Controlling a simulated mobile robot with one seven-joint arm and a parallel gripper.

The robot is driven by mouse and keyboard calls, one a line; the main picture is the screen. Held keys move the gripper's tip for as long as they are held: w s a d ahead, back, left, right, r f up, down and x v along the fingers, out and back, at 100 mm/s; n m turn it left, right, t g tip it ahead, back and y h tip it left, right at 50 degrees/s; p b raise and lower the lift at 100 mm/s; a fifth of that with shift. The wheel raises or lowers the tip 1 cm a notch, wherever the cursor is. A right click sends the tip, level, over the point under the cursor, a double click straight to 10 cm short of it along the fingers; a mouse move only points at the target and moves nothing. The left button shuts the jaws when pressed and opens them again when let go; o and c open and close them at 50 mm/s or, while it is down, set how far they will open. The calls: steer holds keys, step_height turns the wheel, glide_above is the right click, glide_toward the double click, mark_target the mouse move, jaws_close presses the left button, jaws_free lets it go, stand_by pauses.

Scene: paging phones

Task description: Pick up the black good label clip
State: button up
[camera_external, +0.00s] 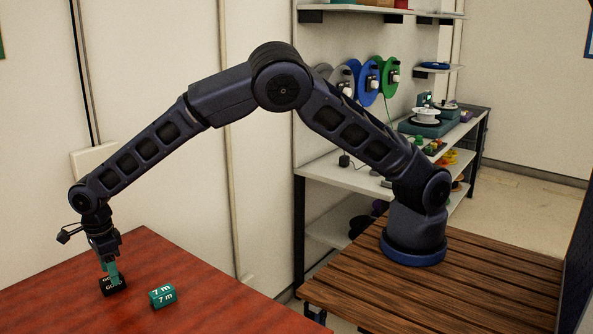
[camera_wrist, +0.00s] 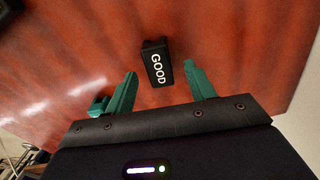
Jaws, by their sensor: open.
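The black label clip (camera_external: 114,287) with white "GOOD" lettering lies on the red-brown table at the lower left of the external view. In the wrist view the clip (camera_wrist: 157,65) sits just beyond and between the fingertips, its lettering tilted. My gripper (camera_external: 111,272) points down right at the clip, and its green fingers partly cover it in the external view. In the wrist view my gripper (camera_wrist: 162,80) is open, with a finger on each side and nothing held. I cannot tell whether a finger touches the clip.
A teal "7 m" block (camera_external: 162,296) lies on the red-brown table (camera_external: 215,288), just right of the clip. A wall stands close behind the table. A shelf (camera_external: 350,177) with spools and small items is at the back right. The table right of the teal block is clear.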

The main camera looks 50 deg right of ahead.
step_height(320, 180, down, 3)
steer(key=shift+f, duration=0.2)
steer(key=shift+c, duration=0.4)
steer(key=c, duration=1)
steer(key=shift+o, duration=0.2)
